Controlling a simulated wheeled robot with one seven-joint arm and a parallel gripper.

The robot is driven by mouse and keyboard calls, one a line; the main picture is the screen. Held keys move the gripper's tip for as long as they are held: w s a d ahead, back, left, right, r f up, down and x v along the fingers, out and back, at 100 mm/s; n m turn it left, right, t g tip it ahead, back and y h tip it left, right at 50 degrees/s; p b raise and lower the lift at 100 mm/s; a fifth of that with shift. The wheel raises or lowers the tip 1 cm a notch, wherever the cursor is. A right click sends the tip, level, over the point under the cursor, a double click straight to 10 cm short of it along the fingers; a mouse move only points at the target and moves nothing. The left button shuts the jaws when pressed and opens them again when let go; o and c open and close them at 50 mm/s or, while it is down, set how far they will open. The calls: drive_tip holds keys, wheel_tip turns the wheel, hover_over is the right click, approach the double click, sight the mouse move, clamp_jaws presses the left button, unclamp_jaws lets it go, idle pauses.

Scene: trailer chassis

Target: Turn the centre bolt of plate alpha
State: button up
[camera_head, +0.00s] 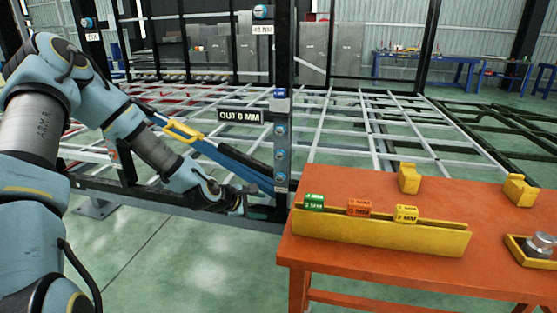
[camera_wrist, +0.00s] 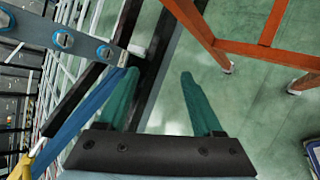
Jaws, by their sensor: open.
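A narrow grey plate (camera_head: 281,150) is fixed upright on the black post, with a column of blue-ringed bolts. Its middle bolt (camera_head: 280,154) shows in the head view. No "alpha" label is readable, so I cannot tell whether this is plate alpha. The plate also shows at the upper left of the wrist view (camera_wrist: 82,47), with bolts (camera_wrist: 62,40) on it. My gripper (camera_wrist: 158,73) is open and empty, its green fingers apart. In the head view it is low beside the post, below and left of the bolts. The plate lies left of the fingers in the wrist view.
A blue bar (camera_head: 225,157) with a yellow handle (camera_head: 183,131) slants down to the post, close to my arm. An orange table (camera_head: 460,200) with a yellow rack (camera_head: 380,232) of labelled blocks stands right.

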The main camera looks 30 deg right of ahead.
drive_tip(key=d+n+t+h, duration=0.1)
drive_tip(key=d+n+h, duration=0.2)
drive_tip(key=d+n, duration=0.25)
drive_tip(key=n+t, duration=0.9)
drive_tip(key=n, duration=0.8)
approach(279, 157)
drive_tip(key=shift+y, duration=0.3)
drive_tip(key=p+x, duration=0.2)
drive_tip(key=x, duration=0.7)
drive_tip(key=shift+d+r, duration=0.15)
clamp_jaws()
